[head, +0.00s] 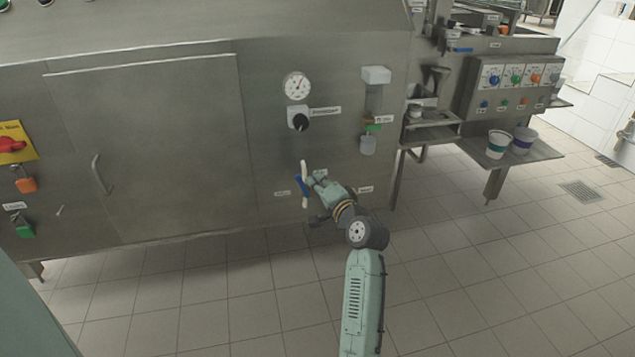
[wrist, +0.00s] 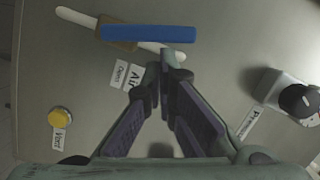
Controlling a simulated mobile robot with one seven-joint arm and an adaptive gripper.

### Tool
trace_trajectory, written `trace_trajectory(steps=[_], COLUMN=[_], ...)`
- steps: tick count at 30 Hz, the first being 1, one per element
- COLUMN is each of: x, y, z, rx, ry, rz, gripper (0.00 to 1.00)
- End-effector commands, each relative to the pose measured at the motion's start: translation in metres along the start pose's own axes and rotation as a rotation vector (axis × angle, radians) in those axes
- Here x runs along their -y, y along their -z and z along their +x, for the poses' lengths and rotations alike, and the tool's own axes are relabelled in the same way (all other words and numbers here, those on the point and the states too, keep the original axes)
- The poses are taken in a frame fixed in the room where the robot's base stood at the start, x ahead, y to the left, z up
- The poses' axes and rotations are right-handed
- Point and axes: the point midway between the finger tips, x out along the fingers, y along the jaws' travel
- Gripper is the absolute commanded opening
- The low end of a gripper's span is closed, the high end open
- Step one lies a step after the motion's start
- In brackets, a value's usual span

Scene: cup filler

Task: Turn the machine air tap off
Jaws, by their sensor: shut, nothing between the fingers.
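A label (wrist: 127,75) reading "Air" and "Open" is just below the handle. My gripper (head: 311,179) is shut and empty, close to the right of the handle. In the wrist view its fingertips (wrist: 165,68) meet just below the handle; I cannot tell whether they touch it.
Above the tap are a pressure gauge (head: 297,86) and a black knob (head: 300,121). A yellow button (wrist: 62,117) is on the panel in the wrist view. The tiled floor (head: 245,290) in front is clear.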

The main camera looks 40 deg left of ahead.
Motion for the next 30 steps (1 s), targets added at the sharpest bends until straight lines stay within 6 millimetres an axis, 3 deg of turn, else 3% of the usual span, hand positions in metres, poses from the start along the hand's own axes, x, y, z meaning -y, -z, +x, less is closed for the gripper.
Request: trace_trajectory(steps=[30], x=[0.01], y=[-0.013], z=[0.003], rx=[0.003], ry=[-0.06], rz=[-0.241], gripper=[0.0])
